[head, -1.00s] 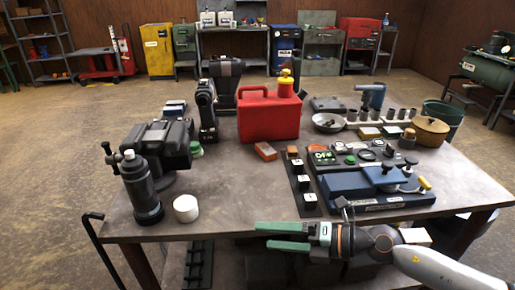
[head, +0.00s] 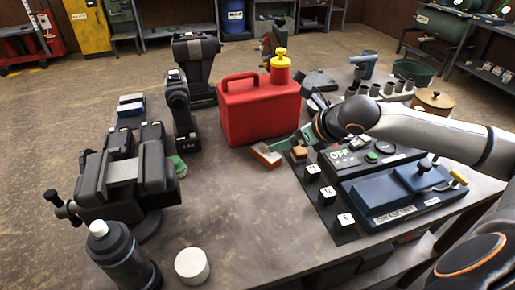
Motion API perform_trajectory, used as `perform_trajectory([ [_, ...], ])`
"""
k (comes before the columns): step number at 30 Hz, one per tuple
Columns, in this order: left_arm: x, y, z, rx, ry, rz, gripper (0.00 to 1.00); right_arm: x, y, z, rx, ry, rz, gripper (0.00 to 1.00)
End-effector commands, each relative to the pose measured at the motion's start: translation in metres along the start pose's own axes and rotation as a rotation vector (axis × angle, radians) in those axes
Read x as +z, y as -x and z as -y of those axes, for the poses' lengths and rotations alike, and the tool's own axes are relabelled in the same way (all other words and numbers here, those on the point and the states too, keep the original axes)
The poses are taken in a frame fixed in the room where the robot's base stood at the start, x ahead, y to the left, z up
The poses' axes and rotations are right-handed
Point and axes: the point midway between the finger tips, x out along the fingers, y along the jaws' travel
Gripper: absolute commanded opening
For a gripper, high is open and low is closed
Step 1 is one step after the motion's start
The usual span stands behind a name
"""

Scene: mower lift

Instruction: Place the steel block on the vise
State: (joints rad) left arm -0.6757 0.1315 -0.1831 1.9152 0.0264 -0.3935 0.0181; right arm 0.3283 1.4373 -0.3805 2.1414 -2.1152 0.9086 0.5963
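The dark vise (head: 125,185) stands at the left of the table, its jaws upward. My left gripper is not in view.
The red fuel can (head: 258,110) stands just behind my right gripper. A black strip with white-topped blocks (head: 328,195) and a blue tool (head: 390,195) lie to the right. A dark bottle (head: 122,262) and white tub (head: 192,266) stand in front. The centre front is clear.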

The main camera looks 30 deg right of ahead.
Motion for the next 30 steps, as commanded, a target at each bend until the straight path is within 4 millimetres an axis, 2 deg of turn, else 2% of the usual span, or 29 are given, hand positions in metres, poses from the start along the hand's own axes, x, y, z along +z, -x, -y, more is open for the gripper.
perform_trajectory([
  [5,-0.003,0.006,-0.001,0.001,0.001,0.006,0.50,0.001,-0.019,-0.002,0.006,-0.005,0.000,0.90],
  [12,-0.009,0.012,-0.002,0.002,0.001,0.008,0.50,0.001,-0.054,-0.001,0.005,-0.005,-0.001,0.90],
  [22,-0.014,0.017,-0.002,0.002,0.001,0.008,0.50,-0.003,-0.078,0.001,0.003,-0.003,-0.004,0.90],
  [30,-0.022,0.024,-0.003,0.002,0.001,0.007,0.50,-0.008,-0.113,0.005,0.005,-0.003,0.000,0.90],
])
